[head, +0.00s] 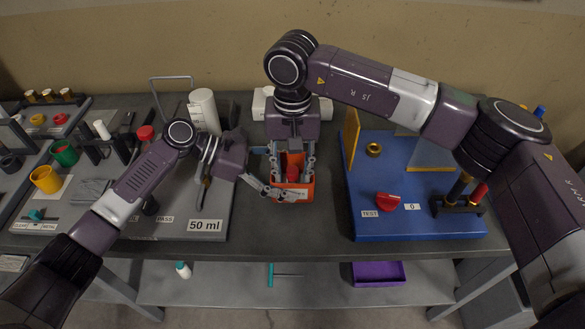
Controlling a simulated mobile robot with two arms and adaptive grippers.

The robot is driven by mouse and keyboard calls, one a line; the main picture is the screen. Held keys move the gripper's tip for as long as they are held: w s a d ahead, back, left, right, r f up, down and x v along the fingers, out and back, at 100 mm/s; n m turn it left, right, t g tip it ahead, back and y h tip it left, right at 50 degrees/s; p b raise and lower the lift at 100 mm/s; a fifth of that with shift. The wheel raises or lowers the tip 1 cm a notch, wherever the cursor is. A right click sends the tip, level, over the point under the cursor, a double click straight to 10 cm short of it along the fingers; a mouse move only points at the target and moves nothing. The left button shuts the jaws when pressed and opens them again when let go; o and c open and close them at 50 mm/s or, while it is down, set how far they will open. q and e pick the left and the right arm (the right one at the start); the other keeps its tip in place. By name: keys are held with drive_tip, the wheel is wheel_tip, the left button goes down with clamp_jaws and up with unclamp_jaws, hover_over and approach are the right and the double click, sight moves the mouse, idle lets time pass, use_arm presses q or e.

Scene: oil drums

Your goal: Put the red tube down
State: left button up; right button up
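A small orange-red bin (294,190) with a pale label stands at the middle of the bench. A red piece (292,168), possibly the red tube, shows inside it; its full shape is hidden. My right gripper (292,172) points down over the bin, its fingers spread apart on either side of the red piece. It looks open, with gaps beside the red.
A grey board with a "50 ml" label (205,226) and white cylinder (204,110) lies left. A blue board (415,225) with a red knob (388,202) and an upright yellow plate (351,137) lies right. A purple tray (378,274) sits on the lower shelf.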

drive_tip(key=shift+r, duration=0.15)
use_arm(q)
drive_tip(key=o, duration=0.9)
drive_tip(key=shift+o, duration=0.2)
use_arm(e)
wheel_tip(320, 180, up, 12)
drive_tip(key=shift+r, duration=0.2)
